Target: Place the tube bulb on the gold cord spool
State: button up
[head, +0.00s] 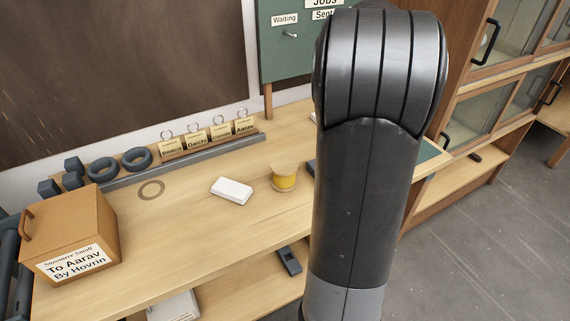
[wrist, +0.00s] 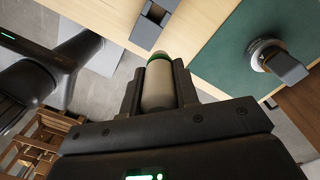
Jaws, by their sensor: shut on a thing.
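In the head view my arm hides the gripper and the bulb. The gold cord spool (head: 285,182) stands upright on the wooden bench, left of my arm, with a pale wooden top and yellow cord. The spool cannot be made out in the wrist view.
A white block (head: 232,191) lies left of the spool. A wooden box (head: 68,232) with a label stands at the bench's left end. Tagged rings stand on a wooden rack (head: 210,138) behind. A green mat (wrist: 235,55) with a metal fixture (wrist: 275,60) shows in the wrist view.

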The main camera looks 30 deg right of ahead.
jog(key=a+r+n, duration=0.2)
jog(key=a+n, duration=0.3)
jog(key=a, duration=0.2)
send_near(284, 164)
jog(key=shift+a, duration=0.2)
jog(key=shift+f, duration=2)
jog(key=shift+f, duration=0.15)
jog(key=o, duration=1)
jog(key=shift+c, duration=0.2)
